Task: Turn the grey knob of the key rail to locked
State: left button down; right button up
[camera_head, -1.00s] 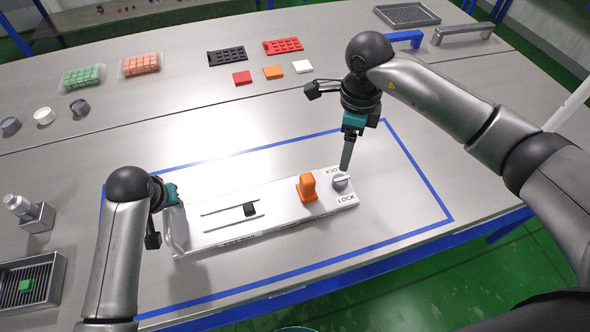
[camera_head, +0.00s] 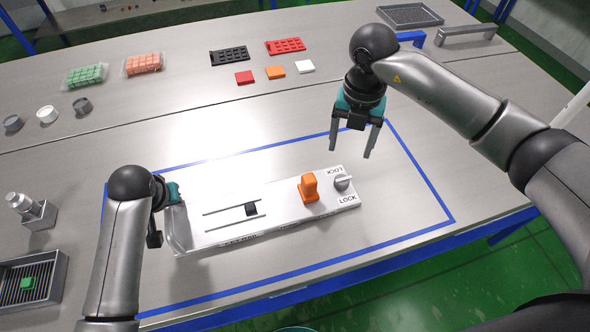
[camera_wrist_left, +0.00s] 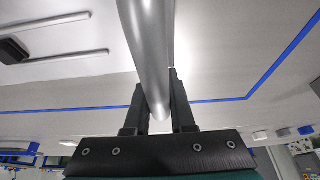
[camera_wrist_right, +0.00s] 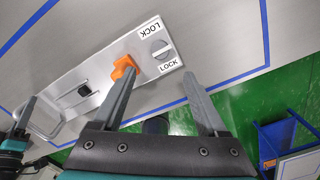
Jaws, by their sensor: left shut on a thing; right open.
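The key rail (camera_head: 275,217) is a long pale metal box lying tilted inside a blue outline on the table. Its round grey knob (camera_head: 343,183) sits at the right end between two labels reading LOCK. In the right wrist view the knob (camera_wrist_right: 160,49) has a ridge that seems to run crosswise between the labels. An orange handle (camera_head: 309,187) stands beside it, and a black slider (camera_head: 251,209) sits further left. My left gripper (camera_head: 176,193) is shut on the bar handle (camera_wrist_left: 150,60) at the rail's left end. My right gripper (camera_head: 350,143) is open and empty above and behind the knob, apart from it.
Black (camera_head: 229,56) and red (camera_head: 285,46) trays and several coloured squares lie at the back. Green (camera_head: 85,76) and orange (camera_head: 143,64) block packs lie back left. A grooved tray (camera_head: 58,270) stands front left. The table right of the rail is clear.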

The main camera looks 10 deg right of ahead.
aim_at(342, 180)
notch_tip(342, 180, down, 12)
jog(key=shift+r+m, duration=0.1)
jog(key=shift+m, duration=1.1)
grip_shut()
